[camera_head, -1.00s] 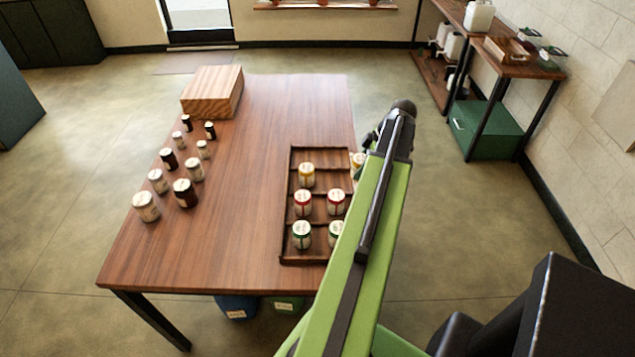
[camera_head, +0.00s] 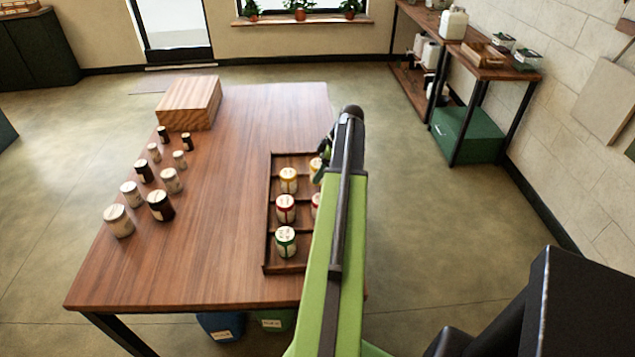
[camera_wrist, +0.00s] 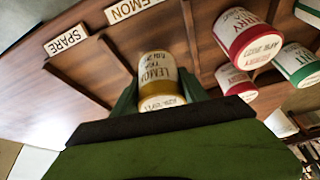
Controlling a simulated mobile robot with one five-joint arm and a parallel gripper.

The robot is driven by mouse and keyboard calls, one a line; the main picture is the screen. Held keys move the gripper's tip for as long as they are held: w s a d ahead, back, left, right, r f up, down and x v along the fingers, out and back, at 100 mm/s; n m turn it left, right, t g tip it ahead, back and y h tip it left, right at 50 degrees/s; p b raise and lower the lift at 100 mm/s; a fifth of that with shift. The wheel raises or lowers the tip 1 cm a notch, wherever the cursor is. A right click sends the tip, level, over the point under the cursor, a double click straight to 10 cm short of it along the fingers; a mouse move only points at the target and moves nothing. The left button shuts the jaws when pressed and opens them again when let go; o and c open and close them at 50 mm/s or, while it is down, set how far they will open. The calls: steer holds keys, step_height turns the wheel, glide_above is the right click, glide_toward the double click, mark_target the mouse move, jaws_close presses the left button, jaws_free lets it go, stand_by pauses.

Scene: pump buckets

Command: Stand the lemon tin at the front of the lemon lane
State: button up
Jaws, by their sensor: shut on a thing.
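The lemon tin (camera_wrist: 157,72), white with a yellow band and lemon lettering, sits between the fingers of my gripper (camera_wrist: 158,92) in the wrist view. My gripper is shut on it. In the head view, a yellow-banded tin (camera_head: 316,166) shows beside my gripper (camera_head: 325,147), partly hidden by my arm. Another yellow-banded tin (camera_head: 289,180) stands to its left in the wooden lane tray (camera_head: 268,225). The lemon lane's label (camera_wrist: 130,9) lies beyond the held tin in the wrist view. Whether the held tin touches the tray floor, I cannot tell.
Red-banded tins (camera_head: 285,209) and a green-banded tin (camera_head: 286,242) stand in neighbouring lanes. A spare label (camera_wrist: 66,40) marks the lane beside lemon. Several dark and white jars (camera_head: 118,221) and a wooden box (camera_head: 188,102) stand on the table's left. The table's middle is clear.

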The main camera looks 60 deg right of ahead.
step_height(320, 180, down, 4)
steer(key=b, duration=0.3)
steer(key=shift+r, duration=0.25)
steer(key=shift+f, duration=0.1)
steer(key=o, duration=1.5)
steer(key=shift+r+p, duration=0.35)
steer(key=shift+p, duration=0.1)
steer(key=p+v, duration=1)
steer(key=v, duration=0.1)
steer(key=shift+s+d+r, duration=0.1)
steer(key=shift+s+r, duration=0.1)
steer(key=shift+s, duration=0.05)
